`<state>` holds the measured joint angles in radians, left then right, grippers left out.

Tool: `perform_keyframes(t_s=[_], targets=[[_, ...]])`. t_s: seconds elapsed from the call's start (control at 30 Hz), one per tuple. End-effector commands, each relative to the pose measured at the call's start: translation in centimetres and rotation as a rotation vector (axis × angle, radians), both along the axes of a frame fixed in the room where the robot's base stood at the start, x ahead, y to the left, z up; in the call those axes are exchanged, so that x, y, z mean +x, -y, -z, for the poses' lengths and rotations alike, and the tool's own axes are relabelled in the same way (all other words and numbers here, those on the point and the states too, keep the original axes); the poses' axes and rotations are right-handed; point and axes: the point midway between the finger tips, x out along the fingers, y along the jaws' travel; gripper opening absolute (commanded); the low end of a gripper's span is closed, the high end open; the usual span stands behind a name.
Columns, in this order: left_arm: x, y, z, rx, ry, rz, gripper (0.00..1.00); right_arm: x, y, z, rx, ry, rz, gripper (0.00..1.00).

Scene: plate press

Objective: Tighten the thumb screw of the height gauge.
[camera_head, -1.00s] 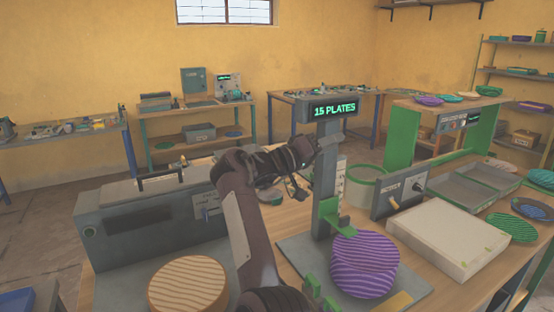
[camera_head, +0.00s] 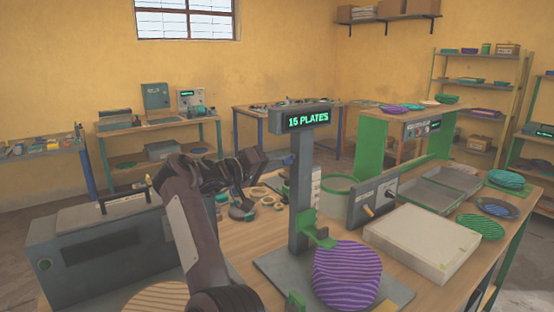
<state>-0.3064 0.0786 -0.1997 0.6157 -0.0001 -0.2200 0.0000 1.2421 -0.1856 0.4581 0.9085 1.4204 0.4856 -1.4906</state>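The height gauge is a grey post (camera_head: 301,185) with a lit sign (camera_head: 308,120) reading "15 PLATES" at its top. A green slider (camera_head: 312,228) sits low on the post, with an arm reaching right over a stack of purple striped plates (camera_head: 347,275). I cannot make out the thumb screw for certain.
A large grey machine (camera_head: 100,255) stands left of my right arm. A tan striped round stack (camera_head: 155,299) is at the bottom edge. Right of the gauge are a switch panel (camera_head: 374,198), a pale flat box (camera_head: 422,242) and grey trays (camera_head: 440,195). Small rings lie behind my gripper.

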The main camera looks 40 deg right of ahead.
Motion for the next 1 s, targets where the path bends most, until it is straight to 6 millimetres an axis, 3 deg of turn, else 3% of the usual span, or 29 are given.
perform_keyframes(t_s=[0.27,0.5,1.0], targets=[[0.63,-0.13,-0.07,0.001,0.008,0.0,0.36,-0.01,0.19,-0.01,-0.001,0.001,-0.001,0.32],[0.92,-0.1,-0.1,0.001,0.013,0.0,0.36,-0.01,0.17,-0.01,-0.001,0.001,-0.001,0.0],[0.91,-0.08,0.02,0.0,0.012,0.001,0.36,0.01,0.17,0.09,-0.006,0.073,0.0,0.0]])
